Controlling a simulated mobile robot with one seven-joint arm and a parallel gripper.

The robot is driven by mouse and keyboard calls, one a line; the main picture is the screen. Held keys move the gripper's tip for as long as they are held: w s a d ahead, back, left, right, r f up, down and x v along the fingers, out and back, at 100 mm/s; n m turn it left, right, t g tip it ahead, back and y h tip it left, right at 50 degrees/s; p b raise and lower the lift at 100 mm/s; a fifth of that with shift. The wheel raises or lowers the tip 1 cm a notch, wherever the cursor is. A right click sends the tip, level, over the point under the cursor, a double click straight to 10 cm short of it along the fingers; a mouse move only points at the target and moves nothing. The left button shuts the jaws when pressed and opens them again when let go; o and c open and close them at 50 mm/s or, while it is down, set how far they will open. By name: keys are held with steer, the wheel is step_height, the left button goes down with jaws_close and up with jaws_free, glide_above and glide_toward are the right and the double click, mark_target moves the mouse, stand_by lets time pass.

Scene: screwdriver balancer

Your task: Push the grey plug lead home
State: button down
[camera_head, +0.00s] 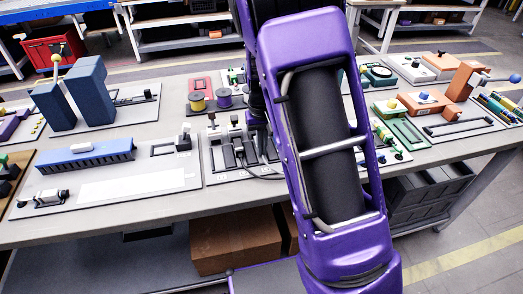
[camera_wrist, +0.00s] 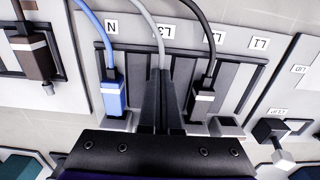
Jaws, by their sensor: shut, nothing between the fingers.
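In the wrist view the grey lead (camera_wrist: 155,28) runs down past the L3 label to the tips of my gripper (camera_wrist: 161,82). My gripper is shut and empty, its fingers at the L3 slot in front of the grey lead's end. The grey plug is hidden behind the fingers, so I cannot tell how deep it sits. The grey slotted panel (camera_wrist: 233,88) also shows in the head view (camera_head: 215,160), partly behind my arm.
A blue plug (camera_wrist: 113,97) sits left of my fingers below the N label, and a black plug (camera_wrist: 203,98) sits close on the right below L2. A brown plug (camera_wrist: 38,62) is at the far left. A lever-like black part (camera_wrist: 270,130) is at the right.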

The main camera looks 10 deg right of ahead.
steer(key=shift+s, duration=0.1)
steer(key=shift+s, duration=0.5)
step_height(320, 180, up, 7)
steer(key=p, duration=0.5)
